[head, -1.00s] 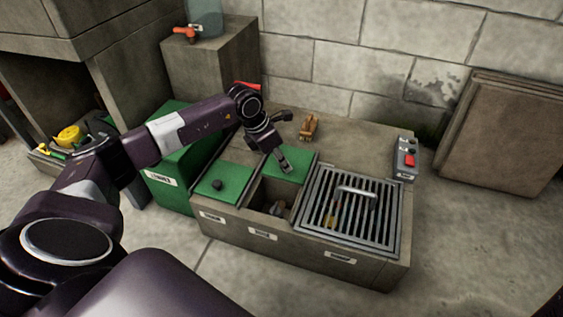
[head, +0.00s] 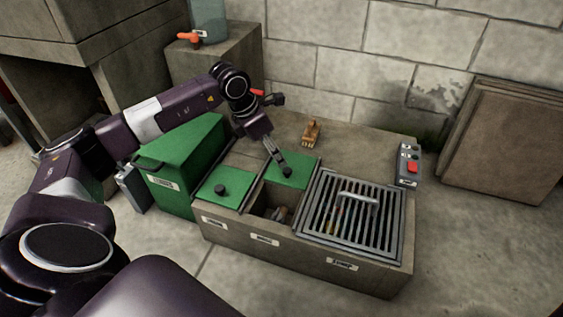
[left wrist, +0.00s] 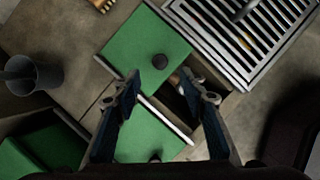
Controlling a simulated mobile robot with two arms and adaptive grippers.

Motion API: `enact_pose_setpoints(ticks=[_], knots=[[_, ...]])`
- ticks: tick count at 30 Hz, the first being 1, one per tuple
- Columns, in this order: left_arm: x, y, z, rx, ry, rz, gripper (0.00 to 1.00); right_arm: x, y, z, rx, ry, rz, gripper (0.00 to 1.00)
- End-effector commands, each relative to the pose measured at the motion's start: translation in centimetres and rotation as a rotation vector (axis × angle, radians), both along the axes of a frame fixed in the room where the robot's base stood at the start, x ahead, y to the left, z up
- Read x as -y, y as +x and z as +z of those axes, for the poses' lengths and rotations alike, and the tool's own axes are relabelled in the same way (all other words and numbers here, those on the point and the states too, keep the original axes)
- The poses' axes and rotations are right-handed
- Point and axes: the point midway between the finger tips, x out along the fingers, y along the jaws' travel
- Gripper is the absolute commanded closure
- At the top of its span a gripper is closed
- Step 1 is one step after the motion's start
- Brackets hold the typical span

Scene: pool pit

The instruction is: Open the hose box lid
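A low concrete box has several compartments with small front labels, too small to read surely. The middle compartment (head: 268,208) is uncovered at the front. A green lid with a black knob (head: 287,172) lies behind this opening; it also shows in the left wrist view (left wrist: 135,42). A second green lid (head: 213,193) with a knob covers the left compartment. My left gripper (head: 278,161) is just above the rear lid, close to its knob. In the left wrist view its fingers (left wrist: 165,100) are apart with nothing between them. My right gripper is out of view.
A metal grate (head: 345,225) with a handle covers the right compartment. A green bin (head: 180,165) stands at left under my arm. A tan object (head: 311,132) and a control box with a red button (head: 408,166) sit on the concrete.

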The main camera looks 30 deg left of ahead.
Motion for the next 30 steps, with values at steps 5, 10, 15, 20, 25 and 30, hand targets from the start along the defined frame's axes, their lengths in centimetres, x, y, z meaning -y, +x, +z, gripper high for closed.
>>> enact_pose_setpoints(ticks=[5,10,15,20,25,30], knots=[[-0.6,-0.9,2.7,0.001,0.002,0.001,0.61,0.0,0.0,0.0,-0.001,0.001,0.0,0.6],[-0.8,-1.4,3.7,-0.001,0.001,0.0,0.61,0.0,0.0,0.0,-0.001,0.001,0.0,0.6],[-0.8,-1.4,3.8,-0.002,0.0,0.0,0.61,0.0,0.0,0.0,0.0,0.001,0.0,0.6],[-0.8,-1.4,3.8,-0.001,0.0,0.0,0.61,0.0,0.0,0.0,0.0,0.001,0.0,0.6],[-0.8,-1.4,3.8,-0.001,0.0,0.0,0.61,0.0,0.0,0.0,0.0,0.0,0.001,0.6],[1.3,-1.8,3.5,-0.016,-0.042,-0.026,0.61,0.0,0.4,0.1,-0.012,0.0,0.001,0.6]])
